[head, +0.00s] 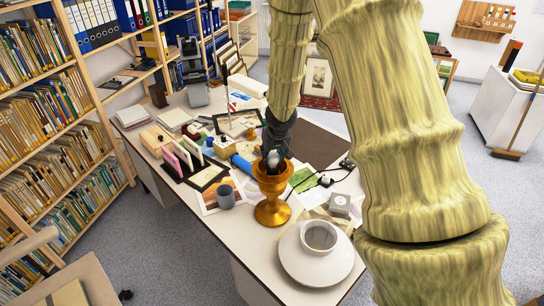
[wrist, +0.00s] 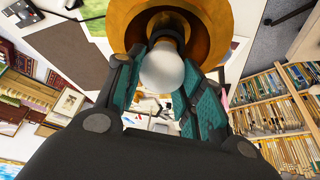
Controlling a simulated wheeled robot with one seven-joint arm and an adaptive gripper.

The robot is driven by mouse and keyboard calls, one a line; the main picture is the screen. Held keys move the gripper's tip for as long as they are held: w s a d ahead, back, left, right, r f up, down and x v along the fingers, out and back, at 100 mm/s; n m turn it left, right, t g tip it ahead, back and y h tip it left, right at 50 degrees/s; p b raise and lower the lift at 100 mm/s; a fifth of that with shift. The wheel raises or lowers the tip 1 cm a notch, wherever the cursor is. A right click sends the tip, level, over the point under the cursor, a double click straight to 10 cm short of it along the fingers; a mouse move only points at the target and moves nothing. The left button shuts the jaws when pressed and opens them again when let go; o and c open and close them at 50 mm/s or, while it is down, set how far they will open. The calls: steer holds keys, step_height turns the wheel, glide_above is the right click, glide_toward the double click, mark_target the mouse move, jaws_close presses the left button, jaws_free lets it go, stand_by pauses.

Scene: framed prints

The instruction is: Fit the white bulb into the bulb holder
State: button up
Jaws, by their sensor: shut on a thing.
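The white bulb (wrist: 162,70) is between the teal pads of my gripper (wrist: 164,58) in the wrist view, with its neck pointing into the bowl of the bulb holder (wrist: 214,18). The holder (head: 273,212) is a golden goblet shape standing upright on the desk in the head view. My gripper (head: 273,152) is shut on the bulb, right over the holder's mouth, with its fingers reaching down to the rim. A small pale part of the bulb (head: 273,159) shows there. The rim and fingers hide whether the bulb's base is seated in the socket.
On the desk (head: 240,239), a white plate with a bowl (head: 318,238) stands close to the holder at front right. Bookshelves (head: 50,130) line the left side.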

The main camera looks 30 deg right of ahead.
steer(key=shift+f+b, duration=0.3)
steer(key=shift+f, duration=0.05)
steer(key=o, duration=0.9)
steer(key=shift+r, duration=0.2)
